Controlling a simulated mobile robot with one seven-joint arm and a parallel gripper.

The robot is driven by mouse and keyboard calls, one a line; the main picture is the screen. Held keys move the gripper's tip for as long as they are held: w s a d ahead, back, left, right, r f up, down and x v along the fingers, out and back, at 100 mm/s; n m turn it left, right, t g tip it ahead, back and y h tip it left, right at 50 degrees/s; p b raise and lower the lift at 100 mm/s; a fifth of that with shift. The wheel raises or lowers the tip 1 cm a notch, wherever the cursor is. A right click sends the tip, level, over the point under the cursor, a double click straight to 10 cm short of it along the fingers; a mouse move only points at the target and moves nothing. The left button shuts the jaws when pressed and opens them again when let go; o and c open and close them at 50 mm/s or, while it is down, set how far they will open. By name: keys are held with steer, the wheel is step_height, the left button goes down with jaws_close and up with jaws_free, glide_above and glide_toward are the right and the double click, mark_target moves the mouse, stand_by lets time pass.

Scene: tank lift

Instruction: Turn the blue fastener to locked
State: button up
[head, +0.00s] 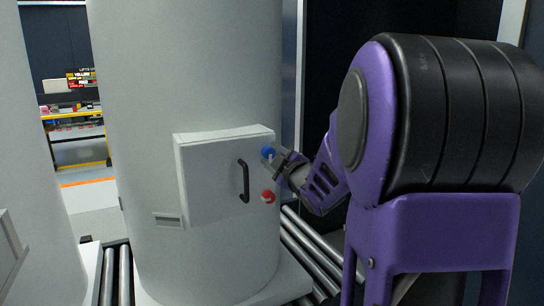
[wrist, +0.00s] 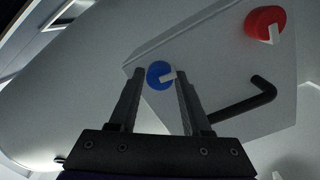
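The blue fastener (head: 268,152) is a round knob with a small white tab, on the upper right edge of a white panel door (head: 212,180). My gripper (head: 275,155) is at the fastener in the head view; the wrist view shows the gripper (wrist: 160,80) open, with a finger on each side. I cannot tell whether the fingers touch the knob.
A red fastener (head: 268,197) with a white tab sits below the blue one. A black handle (head: 244,181) stands out from the door. The door is on a large grey tank (head: 185,70). Metal rollers (head: 312,243) run beside the tank's base.

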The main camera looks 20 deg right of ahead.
jaws_close()
steer(key=shift+m, duration=0.3)
steer(key=m+p, duration=0.1)
steer(key=m, duration=0.1)
steer(key=shift+r+m, duration=0.15)
steer(key=shift+m, duration=0.25)
steer(key=m+p, duration=0.2)
steer(key=m, duration=0.2)
steer(key=m+p, duration=0.3)
steer(key=m, duration=0.1)
steer(key=shift+r+m+y, duration=0.1)
steer(key=shift+m+y, duration=0.2)
steer(key=shift+y, duration=0.1)
steer(key=shift+m+g+p, duration=0.3)
steer(key=shift+m+p, duration=0.8)
steer(key=shift+m, duration=0.8)
